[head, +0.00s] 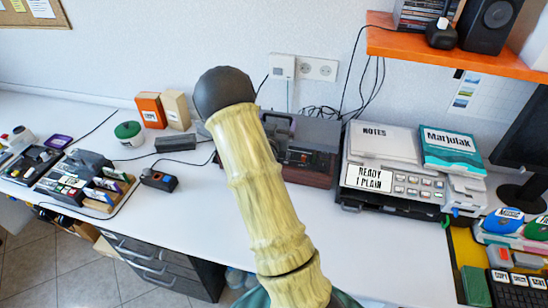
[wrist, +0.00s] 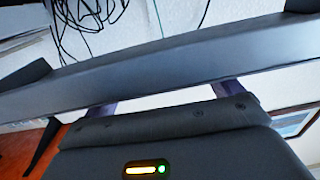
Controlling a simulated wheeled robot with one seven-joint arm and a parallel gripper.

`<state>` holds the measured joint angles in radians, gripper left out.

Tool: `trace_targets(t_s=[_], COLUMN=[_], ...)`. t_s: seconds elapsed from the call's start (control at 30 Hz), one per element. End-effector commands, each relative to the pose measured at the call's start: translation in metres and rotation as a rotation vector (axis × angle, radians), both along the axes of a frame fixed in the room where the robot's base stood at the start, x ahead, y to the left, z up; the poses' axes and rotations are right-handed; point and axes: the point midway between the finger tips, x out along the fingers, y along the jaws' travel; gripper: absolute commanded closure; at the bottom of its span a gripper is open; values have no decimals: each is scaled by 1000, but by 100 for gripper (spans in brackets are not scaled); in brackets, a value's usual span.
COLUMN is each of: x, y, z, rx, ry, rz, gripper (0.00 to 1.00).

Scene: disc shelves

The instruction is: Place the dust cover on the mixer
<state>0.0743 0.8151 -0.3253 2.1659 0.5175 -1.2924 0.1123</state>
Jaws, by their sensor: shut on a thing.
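The mixer seems to be the low box with a dark knobbed front and reddish-brown side (head: 312,165), standing on the white desk behind my yellowish arm, which hides its left part. A grey surface shows on top of it; I cannot tell whether that is the cover. In the wrist view my gripper (wrist: 166,104) is a dark grey body with small lights. It is shut on what looks like the dust cover (wrist: 170,70), a long dark grey bar-like shape crossing the view at a tilt. My fingertips are hidden there, and the arm hides the gripper in the head view.
A printer-like machine (head: 385,190) stands close to the right of the mixer. An orange shelf (head: 450,48) overhangs at the upper right. Loose cables (head: 345,108) run along the wall. A small black box (head: 175,142) lies left. The white desk front (head: 375,260) is clear.

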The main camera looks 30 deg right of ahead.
Motion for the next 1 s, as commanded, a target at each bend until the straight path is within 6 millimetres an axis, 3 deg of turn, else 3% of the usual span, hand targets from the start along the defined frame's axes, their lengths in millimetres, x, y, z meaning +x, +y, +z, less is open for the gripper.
trace_targets(t_s=[0.4, 0.73, 1.0], x=[0, 0, 0], y=[0, -1, 0], z=[-6, -53, -62], rx=[0, 0, -1], ry=[-1, 1, -3], rz=[0, 0, -1], gripper=[37, 37, 37])
